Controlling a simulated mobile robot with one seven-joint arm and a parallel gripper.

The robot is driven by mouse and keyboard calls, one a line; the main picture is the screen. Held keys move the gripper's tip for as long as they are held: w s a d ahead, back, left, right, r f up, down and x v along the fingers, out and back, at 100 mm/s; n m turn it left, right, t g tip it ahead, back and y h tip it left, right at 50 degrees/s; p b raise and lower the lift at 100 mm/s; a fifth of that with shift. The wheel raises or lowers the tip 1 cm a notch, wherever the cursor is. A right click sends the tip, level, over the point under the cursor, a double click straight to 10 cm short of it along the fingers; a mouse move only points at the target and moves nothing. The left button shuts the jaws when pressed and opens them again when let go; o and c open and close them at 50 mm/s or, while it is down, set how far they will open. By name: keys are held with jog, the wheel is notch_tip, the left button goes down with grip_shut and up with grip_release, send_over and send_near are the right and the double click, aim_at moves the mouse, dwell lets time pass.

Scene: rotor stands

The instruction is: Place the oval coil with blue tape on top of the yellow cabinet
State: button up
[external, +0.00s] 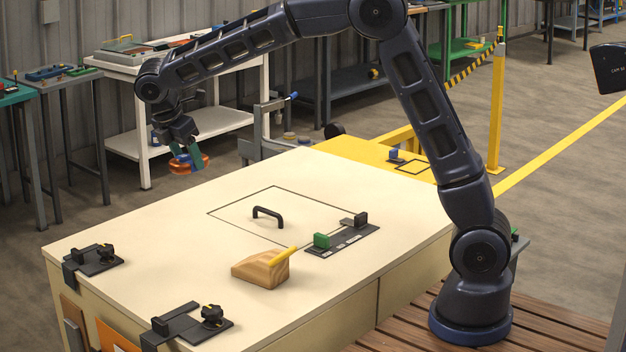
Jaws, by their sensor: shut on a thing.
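The oval coil (200,161) is copper-orange with blue tape on it. My gripper (184,150) points down and is shut on the coil, holding it in the air near the far left edge of the cream-topped bench. The coil looks clear of any surface, though its exact height is hard to tell. The yellow cabinet (345,149) stands behind the cream bench, right of the middle, and its top is partly hidden by my arm. A black outlined rectangle and a small dark and blue fixture (395,156) are on its top.
A grey vise-like stand (265,130) with a blue tip rises behind the bench.

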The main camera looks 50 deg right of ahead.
jog(key=w+d+f, duration=0.2)
jog(key=w+d, duration=0.3)
jog(key=d, duration=0.9)
jog(key=w+d+f, duration=0.2)
jog(key=w+d, duration=0.3)
jog(key=d, duration=0.9)
jog(key=w+d+f, duration=0.2)
jog(key=w+d, duration=0.3)
jog(key=d, duration=0.9)
jog(key=s+d+f, duration=0.2)
jog(key=s+d, duration=0.1)
jog(key=d, duration=1.1)
jog(key=s+d+f, duration=0.2)
jog(key=s+d, duration=0.2)
jog(key=d, duration=0.9)
jog(key=s+d+f, duration=0.1)
jog(key=s+d, duration=0.2)
jog(key=d, duration=1.1)
jog(key=f, duration=1.9)
jog(key=shift+a+f, duration=0.25)
jog(key=shift+f, duration=0.1)
jog(key=shift+f, duration=0.1)
jog(key=o, duration=1.2)
